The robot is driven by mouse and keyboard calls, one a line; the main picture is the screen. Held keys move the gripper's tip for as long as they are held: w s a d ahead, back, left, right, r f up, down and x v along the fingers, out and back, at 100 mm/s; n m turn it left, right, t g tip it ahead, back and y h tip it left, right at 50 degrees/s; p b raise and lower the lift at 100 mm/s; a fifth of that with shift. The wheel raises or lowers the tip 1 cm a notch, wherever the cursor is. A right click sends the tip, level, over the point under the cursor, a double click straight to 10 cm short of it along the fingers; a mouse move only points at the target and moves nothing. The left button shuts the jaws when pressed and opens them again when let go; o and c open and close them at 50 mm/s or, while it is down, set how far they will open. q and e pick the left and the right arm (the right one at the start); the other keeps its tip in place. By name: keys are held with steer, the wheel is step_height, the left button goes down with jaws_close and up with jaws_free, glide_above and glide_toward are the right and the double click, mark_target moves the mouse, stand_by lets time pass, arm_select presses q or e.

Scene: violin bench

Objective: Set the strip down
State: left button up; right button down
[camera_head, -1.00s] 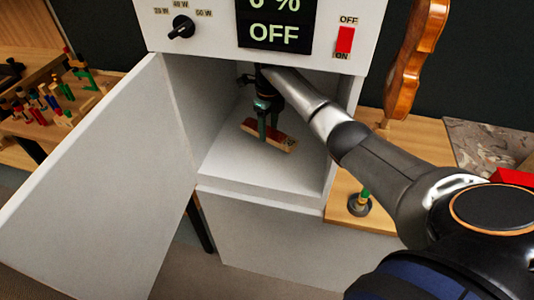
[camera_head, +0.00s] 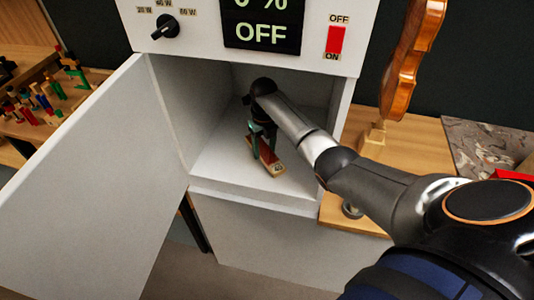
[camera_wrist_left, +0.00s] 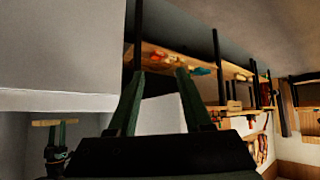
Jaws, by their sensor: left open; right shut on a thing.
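The strip (camera_head: 275,168) is a short piece with a red top and pale wood edges, inside the open white cabinet. My right gripper (camera_head: 263,153) is shut on it and holds it over the cabinet floor (camera_head: 225,165). I cannot tell whether the strip touches the floor. In the left wrist view the strip (camera_wrist_left: 54,122) shows at the far left, with my right gripper at it. My left gripper (camera_wrist_left: 158,85) is open and empty in the left wrist view; it does not show in the head view.
The cabinet door (camera_head: 85,175) stands wide open at the left. The panel above has a knob (camera_head: 165,32), a display reading OFF (camera_head: 261,33) and a red switch (camera_head: 335,42). A violin body (camera_head: 412,55) stands at the right. Colored tools (camera_head: 45,100) stand on the left bench.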

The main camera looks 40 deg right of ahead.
mark_target(265, 151)
step_height(265, 151, down, 3)
steer(key=shift+b, duration=1)
steer(key=shift+f, duration=0.15)
steer(key=shift+d, duration=0.15)
arm_select(q)
steer(key=shift+d+f, duration=0.3)
steer(key=shift+f, duration=0.3)
steer(key=shift+d+f, duration=0.3)
steer(key=shift+f, duration=0.3)
arm_select(e)
steer(key=shift+c, duration=1.2)
jaws_free()
